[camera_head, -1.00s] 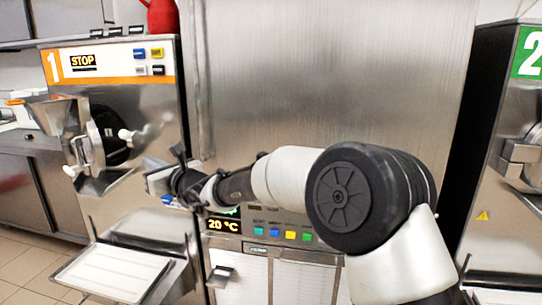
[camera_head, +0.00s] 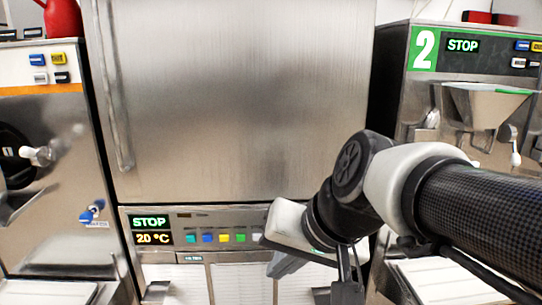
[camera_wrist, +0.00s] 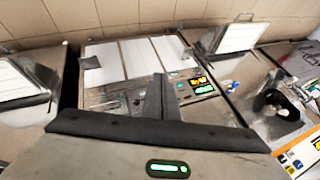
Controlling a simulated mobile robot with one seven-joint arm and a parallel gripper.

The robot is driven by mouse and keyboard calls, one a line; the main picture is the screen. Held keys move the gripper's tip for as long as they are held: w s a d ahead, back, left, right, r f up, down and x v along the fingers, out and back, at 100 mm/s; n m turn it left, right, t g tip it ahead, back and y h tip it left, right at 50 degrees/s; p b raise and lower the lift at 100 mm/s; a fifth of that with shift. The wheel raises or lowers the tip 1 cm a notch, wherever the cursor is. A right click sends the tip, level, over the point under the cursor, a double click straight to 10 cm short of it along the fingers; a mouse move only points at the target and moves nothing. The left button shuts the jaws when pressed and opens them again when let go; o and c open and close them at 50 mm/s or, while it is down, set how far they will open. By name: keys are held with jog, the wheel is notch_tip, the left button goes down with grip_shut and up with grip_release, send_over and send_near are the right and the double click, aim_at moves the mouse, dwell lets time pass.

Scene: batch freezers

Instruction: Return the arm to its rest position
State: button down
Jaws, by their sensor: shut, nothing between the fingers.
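My arm reaches in from the right edge of the head view and bends down in front of the steel cabinet. My gripper (camera_head: 346,285) hangs at the lower middle right, before the cabinet's lower front. In the wrist view, my gripper's fingers (camera_wrist: 160,98) are together with nothing between them. The arm holds nothing and appears clear of the machines, though the exact gap cannot be told.
The steel cabinet (camera_head: 235,95) fills the middle, with its control panel (camera_head: 215,237) reading STOP and 20 °C. Batch freezer 2 (camera_head: 440,85) stands at right with a white tray (camera_head: 450,282) below. Another freezer (camera_head: 60,140) stands at left. A red jug (camera_head: 63,18) sits on top.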

jog(key=s+d+f+h, duration=0.2)
jog(key=s+d, duration=0.1)
jog(key=d, duration=0.3)
jog(key=s+d+f+h, duration=0.1)
jog(key=s+d+h, duration=0.15)
jog(key=d, duration=0.35)
notch_tip(320, 180, up, 22)
jog(key=n+p, duration=0.1)
jog(key=p, duration=2.1)
jog(key=shift+s+d, duration=0.2)
jog(key=shift+d, duration=0.1)
